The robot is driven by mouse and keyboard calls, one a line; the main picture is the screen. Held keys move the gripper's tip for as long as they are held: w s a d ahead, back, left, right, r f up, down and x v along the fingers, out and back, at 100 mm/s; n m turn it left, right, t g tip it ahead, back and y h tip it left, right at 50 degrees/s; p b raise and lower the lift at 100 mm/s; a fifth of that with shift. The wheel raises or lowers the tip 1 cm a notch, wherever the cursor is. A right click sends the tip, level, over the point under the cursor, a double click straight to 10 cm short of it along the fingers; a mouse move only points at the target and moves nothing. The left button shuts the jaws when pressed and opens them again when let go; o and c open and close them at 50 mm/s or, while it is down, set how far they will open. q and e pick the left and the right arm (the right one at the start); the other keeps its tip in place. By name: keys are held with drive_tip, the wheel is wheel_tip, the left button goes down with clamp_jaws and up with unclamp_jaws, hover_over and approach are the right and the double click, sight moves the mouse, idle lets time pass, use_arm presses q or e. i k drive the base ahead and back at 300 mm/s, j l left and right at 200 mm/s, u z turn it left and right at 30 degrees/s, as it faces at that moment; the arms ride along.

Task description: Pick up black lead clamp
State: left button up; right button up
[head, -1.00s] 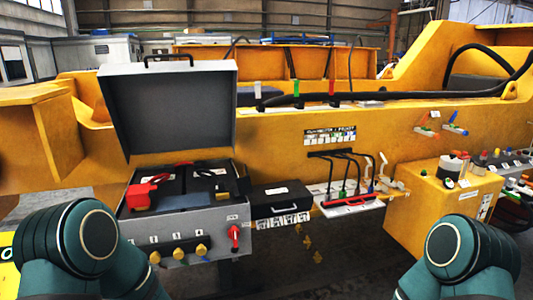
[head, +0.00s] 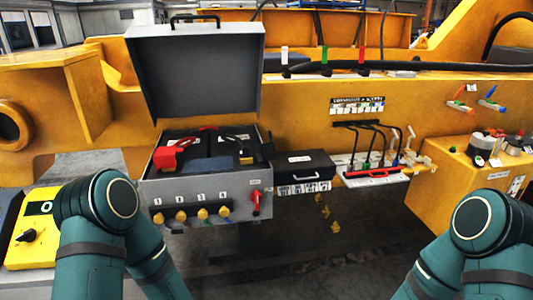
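A grey case (head: 205,190) stands open, its lid (head: 196,75) raised at the back. A red clamp-like piece (head: 168,158) lies in the left of its tray, and a red lead shows at the back. A small dark piece (head: 244,150) lies at the tray's right side, by a dark cable. It may be the black lead clamp, but it is too small and dark to be sure. My teal arms show at the lower left and lower right. Both grippers are out of view, and nothing is seen touching the case's contents.
Yellow knobs (head: 202,214) and a red switch (head: 255,200) are on the case front. Right of it are a black drawer box (head: 303,168) and a lever rack (head: 374,180). A yellow control box (head: 32,240) is at left. The raised lid blocks the back.

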sight(243, 159)
drive_tip(key=u, duration=1.35)
drive_tip(key=l+u, duration=0.25)
drive_tip(key=u, duration=0.15)
drive_tip(key=l+u, duration=0.6)
drive_tip(key=u, duration=0.15)
drive_tip(key=k+l+u, duration=0.2)
drive_tip(key=l+u, duration=0.2)
drive_tip(key=l, duration=0.2)
drive_tip(key=k+l+u, duration=0.1)
drive_tip(key=l+u, duration=0.15)
drive_tip(key=k+l+u, duration=0.1)
drive_tip(key=k+l, duration=0.15)
drive_tip(key=l, duration=0.2)
drive_tip(key=k+l+u, duration=0.1)
drive_tip(key=k+l, duration=0.2)
drive_tip(key=l, duration=0.15)
